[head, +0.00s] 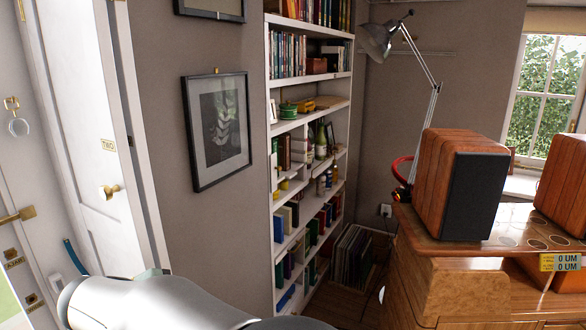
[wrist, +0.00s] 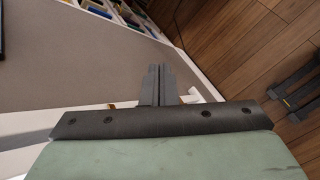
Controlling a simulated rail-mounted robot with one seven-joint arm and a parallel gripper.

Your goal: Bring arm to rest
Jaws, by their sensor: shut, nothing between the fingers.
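My gripper (wrist: 156,86) shows in the wrist view with its two dark fingers side by side, shut and empty. It points toward the grey wall and the wooden floor (wrist: 235,50), touching nothing that I can see. In the head view a pale part of my arm (head: 165,305) crosses the bottom left, and the gripper itself is not visible there.
A tall white bookcase (head: 271,190) full of books stands ahead. A white door (head: 90,120) is at the left, with a framed picture (head: 218,128) on the wall. At the right, a wooden cabinet (head: 455,280) bears wooden speakers (head: 455,185) and a desk lamp (head: 435,95).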

